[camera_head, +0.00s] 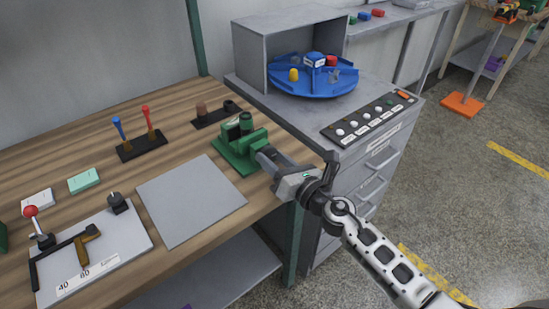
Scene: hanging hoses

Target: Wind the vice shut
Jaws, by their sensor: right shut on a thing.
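The green vice (238,143) stands on the wooden bench near its right edge. A grey part (272,156) of it extends right, toward my right gripper. My right gripper (282,178) is at the bench's right edge, at the front end of the vice. It is shut on the vice's handle, which is mostly hidden behind the gripper. How wide the vice's jaws stand apart is too small to tell. My left gripper is not in view.
A grey plate (190,200) lies left of the vice. Blue and red levers (141,145) stand behind it. A grey cabinet with a button panel (370,117) and a blue turntable (312,78) stands right of the bench. The floor (455,190) at right is open.

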